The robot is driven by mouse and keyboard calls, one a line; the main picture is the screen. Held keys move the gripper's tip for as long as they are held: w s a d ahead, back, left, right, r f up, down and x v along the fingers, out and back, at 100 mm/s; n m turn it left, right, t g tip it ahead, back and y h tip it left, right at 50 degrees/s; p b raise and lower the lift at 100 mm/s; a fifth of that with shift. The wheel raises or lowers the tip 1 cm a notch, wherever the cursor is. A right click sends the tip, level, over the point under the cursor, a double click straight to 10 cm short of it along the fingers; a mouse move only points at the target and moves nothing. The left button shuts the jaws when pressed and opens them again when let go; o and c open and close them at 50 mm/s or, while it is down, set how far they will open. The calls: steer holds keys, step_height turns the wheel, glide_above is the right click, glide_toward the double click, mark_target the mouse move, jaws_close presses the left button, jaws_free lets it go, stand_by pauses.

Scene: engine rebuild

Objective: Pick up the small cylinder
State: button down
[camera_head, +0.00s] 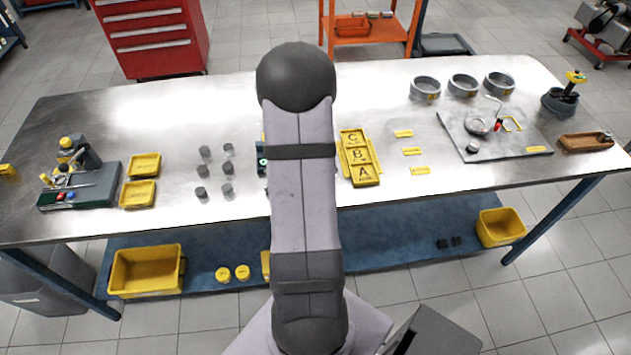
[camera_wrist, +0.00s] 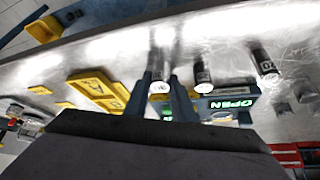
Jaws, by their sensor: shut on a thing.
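In the wrist view my gripper (camera_wrist: 161,88) has its two dark fingers on either side of a small cylinder (camera_wrist: 159,86) with a pale marked end face, and is shut on it. I cannot tell whether the cylinder touches the table. Two similar dark cylinders with pale ends stand to its right, one near (camera_wrist: 202,75) and one farther (camera_wrist: 263,65). In the head view my own arm hides the gripper and the held cylinder. Several small dark cylinders (camera_head: 228,149) stand on the table left of the arm.
The yellow A, B, C trays (camera_head: 359,157) lie right of my arm. Yellow bins (camera_head: 137,194) and a grey fixture (camera_head: 80,185) are at left. Metal rings (camera_head: 425,88) and a grey plate (camera_head: 495,150) are at right.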

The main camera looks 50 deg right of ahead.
steer(key=shift+r, duration=0.15)
step_height(320, 180, up, 10)
steer(key=p, duration=0.7)
steer(key=shift+p, duration=0.3)
steer(key=w+a+r+n+t+y+b, duration=0.1)
steer(key=w+a+n+t+y+b, duration=0.15)
steer(key=w+a+n, duration=0.75)
steer(key=w+a+n+t+y+b, duration=0.1)
steer(key=w+a+n+y+b, duration=0.25)
steer(key=w+a, duration=0.75)
steer(key=w+d+n, duration=0.2)
steer(key=d, duration=0.6)
steer(key=s+d+f, duration=0.1)
steer(key=s+d, duration=0.1)
steer(key=d, duration=0.6)
steer(key=s+d+f+n+y, duration=0.1)
steer(key=s+d, duration=0.2)
steer(key=d, duration=0.5)
steer(key=shift+d+b, duration=0.2)
steer(key=shift+b, duration=0.2)
steer(key=shift+f, duration=0.2)
